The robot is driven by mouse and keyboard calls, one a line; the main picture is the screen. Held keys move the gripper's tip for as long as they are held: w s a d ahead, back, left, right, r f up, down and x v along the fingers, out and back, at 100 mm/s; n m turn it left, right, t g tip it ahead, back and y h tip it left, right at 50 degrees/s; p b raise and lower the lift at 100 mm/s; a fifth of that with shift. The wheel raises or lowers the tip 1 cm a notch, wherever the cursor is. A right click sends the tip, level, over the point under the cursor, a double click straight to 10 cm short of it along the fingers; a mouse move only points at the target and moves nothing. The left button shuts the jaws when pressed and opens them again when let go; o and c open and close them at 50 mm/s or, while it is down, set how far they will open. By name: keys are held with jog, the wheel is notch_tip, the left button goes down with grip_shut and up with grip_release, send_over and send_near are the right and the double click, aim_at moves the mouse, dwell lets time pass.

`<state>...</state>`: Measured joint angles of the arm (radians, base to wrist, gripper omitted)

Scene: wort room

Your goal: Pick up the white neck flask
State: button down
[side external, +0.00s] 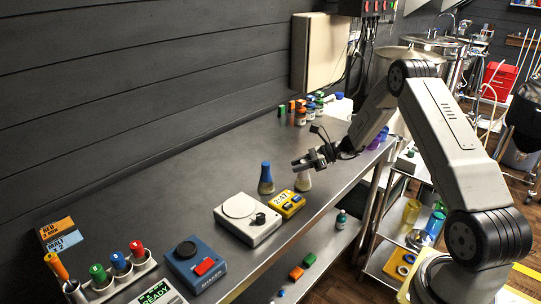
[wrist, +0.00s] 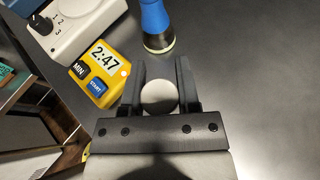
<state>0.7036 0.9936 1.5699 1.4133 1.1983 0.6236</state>
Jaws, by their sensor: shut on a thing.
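The white neck flask (side external: 303,183) is upright at my gripper, beside the yellow timer in the side view. Its upper part is hidden there by the fingers. In the wrist view its round white top (wrist: 159,97) sits between the two fingers. My gripper (side external: 302,164) is shut on it, with one finger on each side in the wrist view (wrist: 160,92). The flask's base is at or very near the bench; I cannot tell whether it touches.
A blue neck flask (side external: 266,180) stands close by, to the left. The yellow timer (side external: 288,204) and a white device with a round plate (side external: 246,220) are in front. Several bottles (side external: 309,108) stand at the back. Bare steel bench (side external: 190,180) lies to the left.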

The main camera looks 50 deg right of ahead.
jog(key=shift+r, duration=0.2)
dwell(0.4)
jog(key=shift+r, duration=1.45)
jog(key=s+a+r, duration=0.4)
jog(key=s+r, duration=0.5)
jog(key=s, duration=0.4)
jog(key=shift+a+r, duration=0.2)
jog(key=shift+r, duration=0.15)
jog(key=shift+s, duration=0.1)
